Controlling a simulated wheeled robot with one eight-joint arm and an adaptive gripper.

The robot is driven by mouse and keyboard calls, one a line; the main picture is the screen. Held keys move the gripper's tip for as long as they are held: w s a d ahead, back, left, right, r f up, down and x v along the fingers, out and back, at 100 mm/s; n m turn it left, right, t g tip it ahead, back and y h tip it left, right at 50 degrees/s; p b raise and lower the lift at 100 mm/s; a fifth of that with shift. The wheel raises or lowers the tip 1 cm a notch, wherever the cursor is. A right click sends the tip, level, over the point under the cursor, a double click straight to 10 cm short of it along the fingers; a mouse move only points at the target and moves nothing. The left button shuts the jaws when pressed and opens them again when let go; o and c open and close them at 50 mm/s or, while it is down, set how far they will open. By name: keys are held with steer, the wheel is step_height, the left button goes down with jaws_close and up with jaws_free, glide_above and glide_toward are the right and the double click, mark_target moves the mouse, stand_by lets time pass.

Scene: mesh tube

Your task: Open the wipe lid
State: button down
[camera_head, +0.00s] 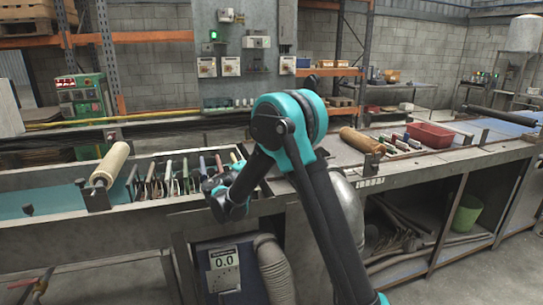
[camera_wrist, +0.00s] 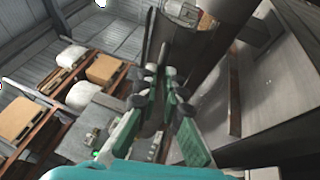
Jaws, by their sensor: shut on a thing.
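In the head view my arm covers this spot too.
A tan roller (camera_head: 109,163) and several coloured-handled tools (camera_head: 173,175) lie along the trough. Right of my arm are another tan roll (camera_head: 362,140) and a red tray (camera_head: 431,135). A grey hose (camera_head: 275,268) hangs below the bench.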

steer(key=shift+d+f, duration=0.2)
steer(key=shift+f, duration=0.05)
steer(key=c, duration=1.6)
jaws_free()
steer(key=shift+w+d, duration=0.1)
steer(key=shift+w, duration=0.05)
steer(key=shift+a, duration=0.2)
steer(key=v, duration=1.1)
steer(key=shift+s+a+f, duration=0.15)
steer(key=shift+s+a, duration=0.1)
steer(key=shift+s, duration=0.05)
